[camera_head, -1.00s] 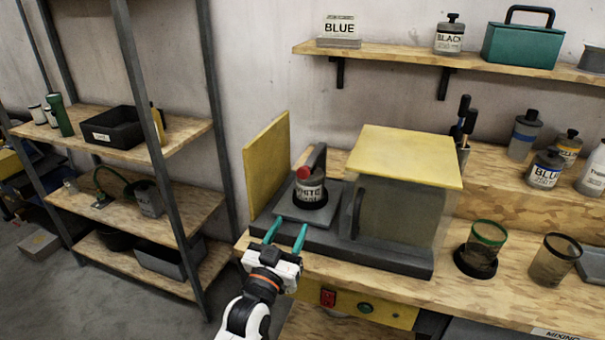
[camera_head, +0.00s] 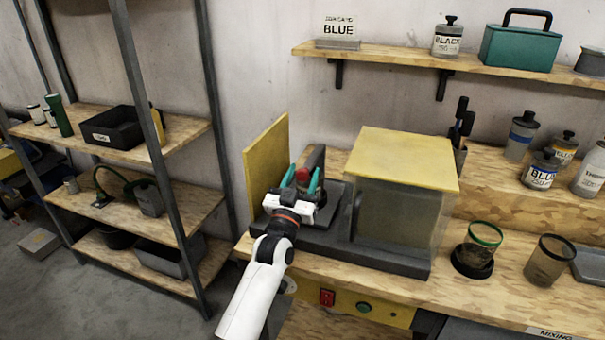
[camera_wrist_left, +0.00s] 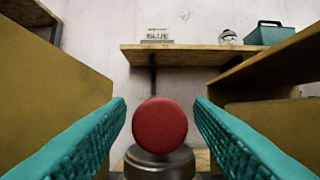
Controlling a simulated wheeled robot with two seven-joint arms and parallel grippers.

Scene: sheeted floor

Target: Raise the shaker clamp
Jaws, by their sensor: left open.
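The shaker (camera_head: 330,238) is a dark base on the bench with a yellow side panel (camera_head: 266,165) at its left and a yellow-topped box (camera_head: 405,155) at its right. A dark upright piece (camera_head: 316,156), perhaps part of the clamp, stands at the back. A red round knob (camera_head: 302,175) sits above a can that my left gripper (camera_head: 301,182) now mostly hides. The gripper is open, with its teal fingers on either side of the knob. In the left wrist view the red knob (camera_wrist_left: 160,125) is between the fingers, with gaps on both sides, above a grey lid (camera_wrist_left: 160,163).
The side panel and the box stand close on both sides of my left gripper. Two cups (camera_head: 482,240) (camera_head: 549,261) are on the bench at right. A wall shelf (camera_head: 400,55) is above. A rack (camera_head: 190,130) stands at left.

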